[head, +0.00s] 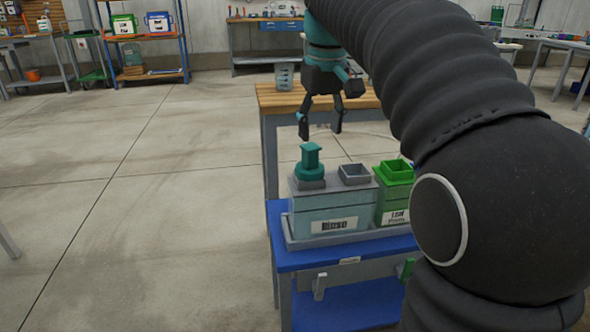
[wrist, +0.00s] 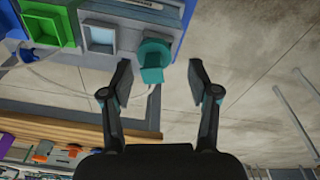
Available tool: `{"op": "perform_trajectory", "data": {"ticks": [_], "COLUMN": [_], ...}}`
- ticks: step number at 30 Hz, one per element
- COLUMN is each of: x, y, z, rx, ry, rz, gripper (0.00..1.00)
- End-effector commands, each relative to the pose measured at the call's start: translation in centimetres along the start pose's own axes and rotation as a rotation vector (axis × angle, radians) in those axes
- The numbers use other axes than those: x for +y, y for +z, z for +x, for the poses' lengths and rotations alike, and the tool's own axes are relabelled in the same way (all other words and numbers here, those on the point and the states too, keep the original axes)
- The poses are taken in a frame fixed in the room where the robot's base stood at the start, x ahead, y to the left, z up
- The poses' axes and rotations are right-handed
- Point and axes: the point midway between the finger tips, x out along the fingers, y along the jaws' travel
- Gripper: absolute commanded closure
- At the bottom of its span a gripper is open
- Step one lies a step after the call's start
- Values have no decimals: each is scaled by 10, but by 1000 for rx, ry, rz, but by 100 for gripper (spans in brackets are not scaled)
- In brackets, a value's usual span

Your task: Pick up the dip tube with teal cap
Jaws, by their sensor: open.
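The teal cap (head: 310,160) of the dip tube stands upright in the left opening of a grey-teal tank (head: 330,205). The tube below the cap is hidden inside the tank. In the wrist view the teal cap (wrist: 152,62) lies beyond the fingertips, nearer the left finger. My gripper (head: 320,135) is open and empty, a little above the cap and slightly to its right in the head view. Its fingers do not appear to touch the cap. In the wrist view the open fingers of my gripper (wrist: 160,75) also show.
A square grey opening (head: 354,173) sits beside the cap on the same tank. A green container (head: 395,175) stands to the right. Both are in a grey tray (head: 290,238) on a blue cart (head: 279,258). A wood-topped bench (head: 275,98) stands behind. The floor at left is clear.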

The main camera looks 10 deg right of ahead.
Motion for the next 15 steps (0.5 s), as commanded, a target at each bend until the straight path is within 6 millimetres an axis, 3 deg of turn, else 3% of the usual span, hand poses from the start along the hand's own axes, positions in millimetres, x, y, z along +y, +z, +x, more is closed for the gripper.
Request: {"op": "perform_trajectory", "data": {"ticks": [1, 6, 15], "x": [5, 14, 19], "y": [-17, -51, -70], "z": [-7, -17, -16], "rx": [-21, -79, -123], "ry": [-6, -24, -39], "rz": [-14, -58, -92], "gripper": [40, 40, 40]}}
